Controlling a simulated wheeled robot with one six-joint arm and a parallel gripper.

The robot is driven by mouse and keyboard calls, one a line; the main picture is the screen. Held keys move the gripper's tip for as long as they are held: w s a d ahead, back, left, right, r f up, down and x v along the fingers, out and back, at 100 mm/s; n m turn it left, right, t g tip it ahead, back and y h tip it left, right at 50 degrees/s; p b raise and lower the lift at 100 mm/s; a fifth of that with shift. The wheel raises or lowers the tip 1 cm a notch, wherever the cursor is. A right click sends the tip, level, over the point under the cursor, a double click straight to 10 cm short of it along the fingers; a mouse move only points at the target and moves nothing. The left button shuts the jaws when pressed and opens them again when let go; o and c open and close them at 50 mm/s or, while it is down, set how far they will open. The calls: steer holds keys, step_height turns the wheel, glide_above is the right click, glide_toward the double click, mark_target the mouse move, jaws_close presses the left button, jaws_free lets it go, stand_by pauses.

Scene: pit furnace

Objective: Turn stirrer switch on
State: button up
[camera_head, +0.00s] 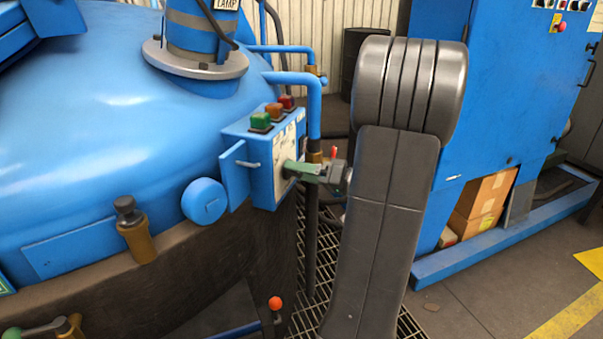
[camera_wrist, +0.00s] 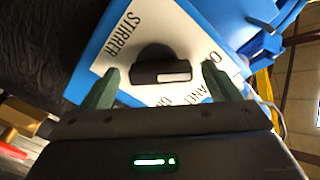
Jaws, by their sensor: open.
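The stirrer switch (camera_wrist: 160,72) is a black rotary knob on a white plate lettered STIRRER (camera_wrist: 125,35) in the wrist view. A white stripe on its bar lies toward the right, on the side of a printed 0 (camera_wrist: 210,57). My gripper (camera_wrist: 160,69) is open, with one green finger on each side of the knob and a gap on both sides. In the head view my gripper (camera_head: 288,168) is at the front of the blue control box (camera_head: 262,178). The switch itself is hidden there.
Green (camera_head: 260,121), orange (camera_head: 274,111) and red (camera_head: 287,102) buttons top the box. A blue pipe (camera_head: 314,110) runs close behind my gripper. A large blue vessel (camera_head: 100,120) fills the left. A blue cabinet (camera_head: 510,80) and cardboard boxes (camera_head: 482,200) stand at right.

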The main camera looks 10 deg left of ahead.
steer(key=shift+a, duration=0.2)
steer(key=c, duration=1)
steer(key=shift+w+m+p, duration=0.15)
steer(key=shift+m+p, duration=2.7)
steer(key=shift+m, duration=1.65)
steer(key=shift+w+m+p, duration=0.1)
steer(key=shift+m+p, duration=2.75)
steer(key=shift+m, duration=1.65)
